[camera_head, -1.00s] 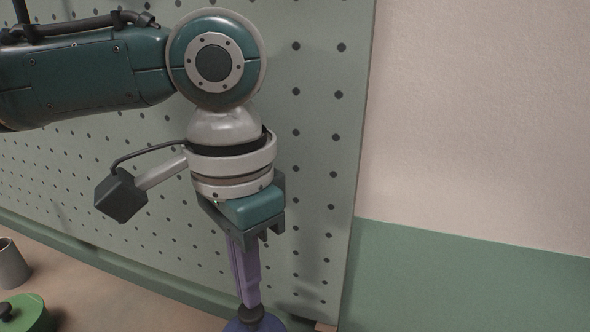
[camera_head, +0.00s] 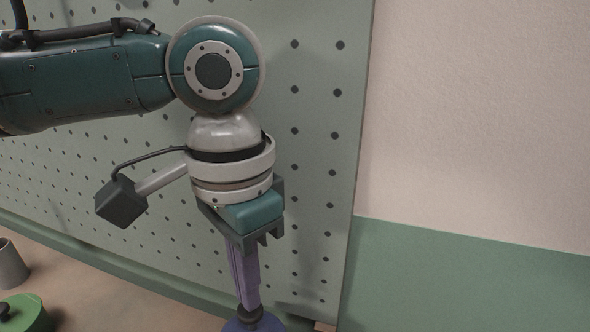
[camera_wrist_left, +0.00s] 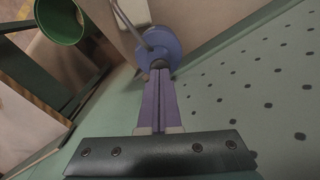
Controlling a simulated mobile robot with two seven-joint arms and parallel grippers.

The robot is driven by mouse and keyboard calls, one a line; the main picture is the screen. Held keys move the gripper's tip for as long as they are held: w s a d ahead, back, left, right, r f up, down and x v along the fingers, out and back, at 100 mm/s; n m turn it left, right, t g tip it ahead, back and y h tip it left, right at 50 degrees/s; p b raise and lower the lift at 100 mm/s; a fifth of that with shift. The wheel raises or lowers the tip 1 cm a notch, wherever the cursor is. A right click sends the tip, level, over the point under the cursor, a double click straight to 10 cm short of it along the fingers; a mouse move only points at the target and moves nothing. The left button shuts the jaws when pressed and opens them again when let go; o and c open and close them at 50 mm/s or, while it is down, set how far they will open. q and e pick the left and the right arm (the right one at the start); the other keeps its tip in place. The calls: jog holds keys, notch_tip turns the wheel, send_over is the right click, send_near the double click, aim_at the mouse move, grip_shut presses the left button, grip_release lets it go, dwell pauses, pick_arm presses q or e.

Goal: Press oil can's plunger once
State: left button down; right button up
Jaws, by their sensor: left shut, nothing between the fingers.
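The blue oil can (camera_head: 238,326) stands at the bottom edge of the head view, mostly cut off. Its dark plunger knob (camera_head: 250,313) is on top. In the left wrist view the can (camera_wrist_left: 170,48) shows as a round blue top with a thin grey spout (camera_wrist_left: 152,36). My left gripper (camera_head: 251,304) points down with its purple fingers shut and empty. The fingertips meet the knob, seemingly touching it; the left wrist view shows them at the knob (camera_wrist_left: 160,64) too. My right gripper is not in view.
A green lidded pot (camera_head: 24,314) and a grey cup (camera_head: 11,265) stand on the bench to the left. A perforated panel (camera_head: 315,130) rises close behind my left arm. A green bucket (camera_wrist_left: 62,20) shows in the left wrist view.

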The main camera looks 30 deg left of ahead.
pick_arm(q)
jog(key=shift+f+b, duration=0.3)
jog(key=shift+f, duration=0.85)
jog(key=shift+r, duration=0.1)
notch_tip(320, 180, up, 3)
jog(key=p, duration=0.3)
jog(key=shift+p, duration=0.35)
notch_tip(320, 180, up, 6)
jog(key=p, duration=0.8)
jog(key=shift+d+f, duration=0.1)
jog(key=shift+f, duration=0.1)
